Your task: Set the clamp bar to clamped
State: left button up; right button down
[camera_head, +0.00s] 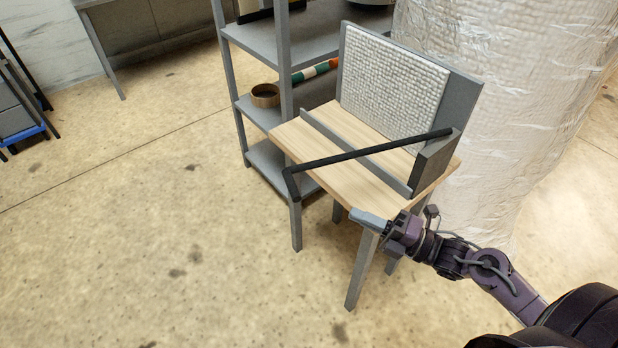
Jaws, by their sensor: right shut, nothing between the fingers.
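A small table (345,180) with a light wooden top carries the black clamp bar (365,152). The bar runs from a dark grey block (432,165) at the table's right edge, across the top, to the left front edge. Its left end bends down in a short black piece. Whether the bar touches the table is hard to tell. My right gripper (366,218) is shut and empty at the table's front corner, below and apart from the bar. My left gripper is not in view.
A grey rail (350,148) crosses the tabletop. A white textured pad (392,85) on a grey upright board stands at the back. A large wrapped column (490,130) stands behind right.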

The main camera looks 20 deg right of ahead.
jog(key=w+d+p+x, duration=0.2)
jog(key=p+x, duration=0.2)
jog(key=x, duration=0.9)
jog(key=shift+r, duration=0.2)
